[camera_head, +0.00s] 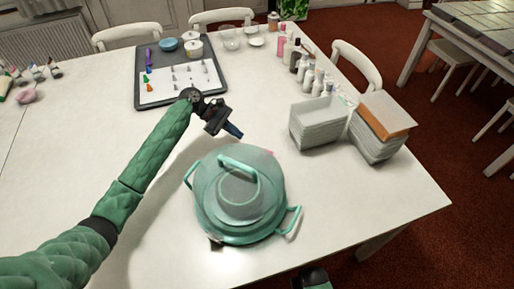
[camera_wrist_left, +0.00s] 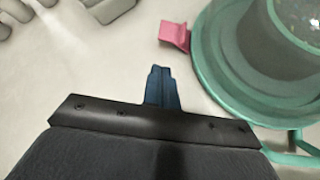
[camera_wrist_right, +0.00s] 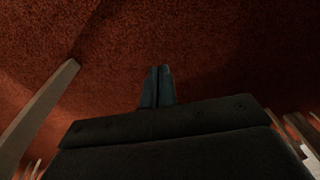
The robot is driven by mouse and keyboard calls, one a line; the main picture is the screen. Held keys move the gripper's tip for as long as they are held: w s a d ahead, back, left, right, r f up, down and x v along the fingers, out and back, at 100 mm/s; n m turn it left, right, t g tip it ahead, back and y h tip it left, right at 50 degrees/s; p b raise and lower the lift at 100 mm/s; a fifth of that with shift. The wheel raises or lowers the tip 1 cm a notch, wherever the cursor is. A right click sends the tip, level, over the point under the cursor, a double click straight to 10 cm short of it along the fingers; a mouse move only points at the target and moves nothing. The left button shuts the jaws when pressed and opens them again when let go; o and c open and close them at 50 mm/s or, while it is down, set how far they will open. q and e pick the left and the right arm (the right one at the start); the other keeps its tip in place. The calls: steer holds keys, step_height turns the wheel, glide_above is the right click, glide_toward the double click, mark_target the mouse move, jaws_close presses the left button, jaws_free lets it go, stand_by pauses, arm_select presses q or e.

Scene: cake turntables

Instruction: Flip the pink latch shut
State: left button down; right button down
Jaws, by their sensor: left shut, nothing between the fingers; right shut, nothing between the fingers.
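The green cake carrier (camera_head: 238,208) stands on the white table, with a domed lid, a top handle and side handles. The pink latch (camera_wrist_left: 174,36) sticks outward from the carrier's rim (camera_wrist_left: 205,72) in the left wrist view. In the head view only a small pink bit (camera_head: 268,152) shows at the carrier's far right edge. My left gripper (camera_head: 236,132) is shut and empty, beyond the carrier. In its wrist view the fingertips (camera_wrist_left: 160,72) are just short of the latch, apart from it. My right gripper (camera_wrist_right: 157,72) is shut and empty above red carpet.
A dark tray (camera_head: 212,88) with piping tips and bowls lies at the back. Grey containers (camera_head: 316,122) and a box (camera_head: 380,125) stand to the right, with several bottles (camera_head: 300,60) behind. The table left of the carrier is clear apart from my arm.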

arm_select(q)
steer(key=shift+f, duration=0.1)
